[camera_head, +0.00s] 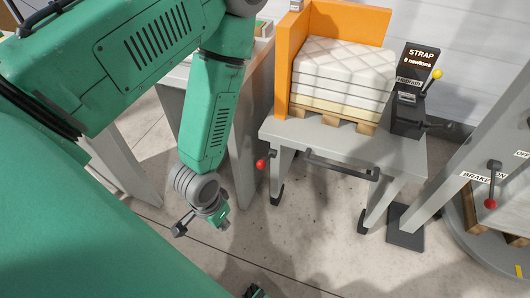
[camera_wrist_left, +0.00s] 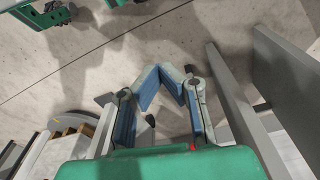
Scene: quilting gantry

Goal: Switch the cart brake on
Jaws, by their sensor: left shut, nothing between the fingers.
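A lever with a red knob (camera_head: 490,203) is at the right, in front of a label reading BRAKE (camera_head: 475,176) and ON. An OFF label (camera_head: 522,154) is up and right of it. The lever hangs downward across the BRAKE/ON label. A grey cart-like table (camera_head: 400,156) stands left of it, with another red knob (camera_head: 260,164) at its left end. My left gripper (camera_head: 202,228) is low over the floor, left of the table and far from the brake lever. In the left wrist view its blue-padded fingers (camera_wrist_left: 172,70) are together and empty.
A front handle bar (camera_head: 340,168) juts out. A slanted grey post (camera_head: 465,150) stands before the brake.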

